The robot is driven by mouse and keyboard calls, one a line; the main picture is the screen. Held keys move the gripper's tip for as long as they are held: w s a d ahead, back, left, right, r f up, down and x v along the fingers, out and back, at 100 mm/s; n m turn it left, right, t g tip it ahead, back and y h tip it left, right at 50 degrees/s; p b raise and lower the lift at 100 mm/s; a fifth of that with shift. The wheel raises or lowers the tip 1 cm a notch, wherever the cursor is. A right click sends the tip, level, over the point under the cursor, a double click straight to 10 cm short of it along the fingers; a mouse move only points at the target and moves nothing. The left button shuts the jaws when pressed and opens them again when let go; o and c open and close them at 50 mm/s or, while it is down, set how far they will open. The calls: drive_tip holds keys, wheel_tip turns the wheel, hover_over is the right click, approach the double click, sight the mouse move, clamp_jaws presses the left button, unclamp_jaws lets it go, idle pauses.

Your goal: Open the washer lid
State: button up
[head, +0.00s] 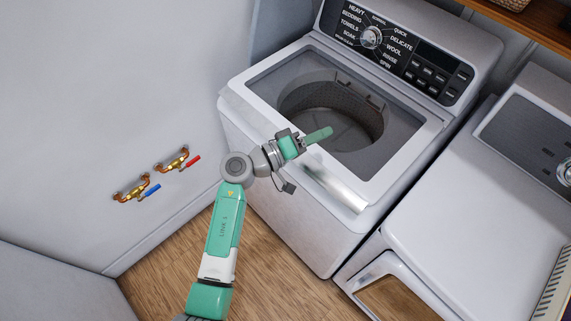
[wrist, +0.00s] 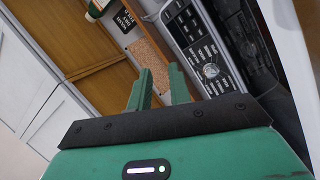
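The washer lid (head: 408,130) is a dark see-through panel in a pale frame. It appears to lie flat and shut on top of the washer (head: 290,225), with the drum showing through it. A shiny silver handle (head: 337,190) runs along its front edge. My green gripper (head: 318,135) is above the front left part of the lid, apart from the handle. In the wrist view, its two fingers (wrist: 160,88) stand a little apart with nothing between them. The wrist view shows the washer's control panel (wrist: 208,55) beyond them, but the handle is not seen there.
A dryer (head: 470,215) stands close on the right. Brass valves with red (head: 193,161) and blue (head: 152,190) levers are on the left wall. A wooden shelf (head: 530,22) is at the upper right. The wooden floor (head: 165,285) in front is clear.

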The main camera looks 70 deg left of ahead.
drive_tip(key=s+a+f+n+y+b, duration=0.2)
drive_tip(key=s+a+f+n+y, duration=0.15)
drive_tip(key=s+f, duration=0.4)
drive_tip(key=s+a+f+n+y+b, duration=0.25)
drive_tip(key=s+a+f+n, duration=0.2)
drive_tip(key=s+f, duration=0.35)
drive_tip(key=shift+n, duration=0.3)
drive_tip(key=x, duration=0.9)
drive_tip(key=shift+w+d+f, duration=0.15)
drive_tip(key=shift+d+f, duration=0.05)
drive_tip(key=shift+d, duration=0.2)
clamp_jaws()
